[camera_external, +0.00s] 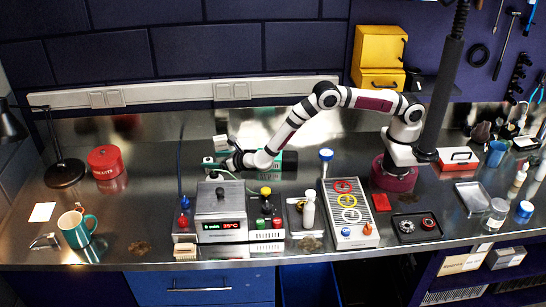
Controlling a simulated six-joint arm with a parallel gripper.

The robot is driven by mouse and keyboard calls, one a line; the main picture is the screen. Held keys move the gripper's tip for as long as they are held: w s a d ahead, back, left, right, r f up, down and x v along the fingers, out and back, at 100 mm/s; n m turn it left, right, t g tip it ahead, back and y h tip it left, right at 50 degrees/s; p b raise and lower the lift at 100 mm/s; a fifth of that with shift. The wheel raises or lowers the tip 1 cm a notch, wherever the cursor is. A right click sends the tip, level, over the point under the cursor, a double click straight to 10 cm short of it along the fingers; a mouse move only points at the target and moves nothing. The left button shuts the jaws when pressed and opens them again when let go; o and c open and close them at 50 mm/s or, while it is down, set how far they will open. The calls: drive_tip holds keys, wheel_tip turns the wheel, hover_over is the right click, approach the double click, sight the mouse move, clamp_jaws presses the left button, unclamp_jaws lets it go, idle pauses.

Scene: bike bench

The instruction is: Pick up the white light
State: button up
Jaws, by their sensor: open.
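No object can be told with certainty as the white light at this size. A small white upright object (308,211) stands in a grey tray right of the control box; it looks like a slim bottle or lamp, and I cannot tell which. My gripper (215,170) is open, above and behind the grey control box, to the left of that white object and apart from it. Its fingertips are small and partly lost against the clutter, and I see nothing held between them.
The control box (221,205) with a red display stands below my gripper. A panel with coloured rings (348,212) is right of the tray.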

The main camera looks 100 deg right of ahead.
drive_tip(key=shift+w+d+f, duration=0.25)
drive_tip(key=shift+w+d, duration=0.1)
drive_tip(key=shift+w, duration=0.1)
clamp_jaws()
drive_tip(key=shift+r, duration=0.1)
